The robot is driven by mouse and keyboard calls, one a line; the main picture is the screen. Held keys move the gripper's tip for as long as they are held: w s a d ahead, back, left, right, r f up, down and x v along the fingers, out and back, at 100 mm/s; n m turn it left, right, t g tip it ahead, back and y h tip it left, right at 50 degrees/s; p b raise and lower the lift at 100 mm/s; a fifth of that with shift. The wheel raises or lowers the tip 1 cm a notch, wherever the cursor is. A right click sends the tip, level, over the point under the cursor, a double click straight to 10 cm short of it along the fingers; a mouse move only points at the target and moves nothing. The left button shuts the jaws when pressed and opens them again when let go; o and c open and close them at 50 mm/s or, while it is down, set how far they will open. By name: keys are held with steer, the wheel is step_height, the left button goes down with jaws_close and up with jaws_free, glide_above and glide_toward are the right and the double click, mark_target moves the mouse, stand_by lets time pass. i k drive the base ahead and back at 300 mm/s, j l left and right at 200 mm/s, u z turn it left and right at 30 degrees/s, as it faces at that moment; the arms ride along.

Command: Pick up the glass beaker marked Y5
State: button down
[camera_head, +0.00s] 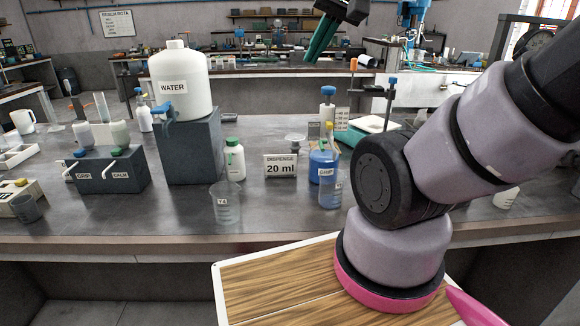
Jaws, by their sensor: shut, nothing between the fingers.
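A clear glass beaker (226,205) stands upright near the front edge of the bench; its label looks like Y4 or 74, too small to be sure. A second glass beaker (330,192) stands to its right, in front of a blue-liquid bottle; its label is not readable. I cannot tell which beaker, if either, is Y5. My gripper (315,53), with teal fingers, is shut and empty. It is raised at the top of the view, well above the bench and apart from both beakers.
A "DISPENSE 20 ml" sign (281,166) stands between the beakers. A white bottle (234,160) is behind the left beaker. A WATER tank (184,82) rests on a dark block (190,150). A blue bottle (322,165) crowds the right beaker. The bench front between the beakers is clear.

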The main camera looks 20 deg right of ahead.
mark_target(331, 189)
steer(key=k+j, duration=0.1)
steer(key=k+j+z, duration=0.1)
steer(key=k+z, duration=0.2)
steer(key=k, duration=0.2)
steer(key=k+z, duration=0.3)
steer(key=k, duration=0.25)
steer(key=i+z, duration=0.15)
steer(key=z, duration=0.35)
steer(key=i+j+z, duration=0.1)
steer(key=z, duration=0.4)
steer(key=i+j, duration=0.15)
steer(key=i, duration=0.1)
